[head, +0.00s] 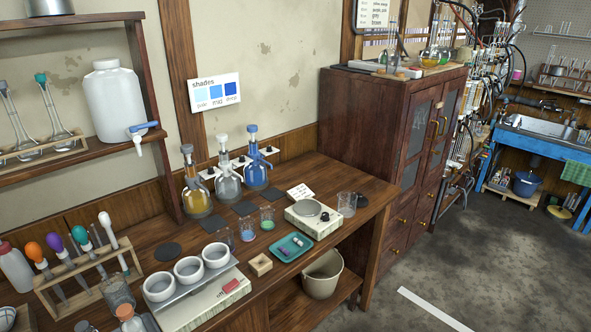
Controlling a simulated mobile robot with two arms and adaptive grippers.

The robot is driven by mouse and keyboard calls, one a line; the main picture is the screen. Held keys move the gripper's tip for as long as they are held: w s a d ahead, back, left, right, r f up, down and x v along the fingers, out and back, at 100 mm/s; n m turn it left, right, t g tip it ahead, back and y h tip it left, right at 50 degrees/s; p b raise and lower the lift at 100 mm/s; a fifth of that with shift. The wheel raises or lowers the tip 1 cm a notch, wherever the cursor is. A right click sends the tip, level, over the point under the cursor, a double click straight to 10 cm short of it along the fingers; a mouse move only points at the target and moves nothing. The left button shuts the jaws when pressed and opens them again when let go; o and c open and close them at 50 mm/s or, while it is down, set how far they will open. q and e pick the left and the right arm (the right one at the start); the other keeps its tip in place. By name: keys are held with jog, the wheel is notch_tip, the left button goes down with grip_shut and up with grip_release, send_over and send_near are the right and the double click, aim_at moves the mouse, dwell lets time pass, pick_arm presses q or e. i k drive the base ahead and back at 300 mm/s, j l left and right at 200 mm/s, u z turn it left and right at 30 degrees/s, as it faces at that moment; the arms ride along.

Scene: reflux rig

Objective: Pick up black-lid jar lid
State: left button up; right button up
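At the bottom left edge of the head view, a small dark-topped jar (85,326) stands on the wooden bench, mostly cut off by the frame. It may be the black-lid jar, but I cannot tell for sure. A jar with an orange top (126,312) stands to its right, and a clear glass beaker (117,291) is just behind. No lid lying loose on its own is clearly visible. Neither of my grippers is in view.
A rack of coloured droppers (82,265) stands behind the jars. White bowls (188,269) sit on a box to the right. Farther along the bench (330,178) are dispenser bottles (228,181), a balance (313,218) and a teal tray (290,247). Open floor lies to the right.

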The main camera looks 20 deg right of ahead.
aim_at(362, 201)
jog(key=z, duration=1.2)
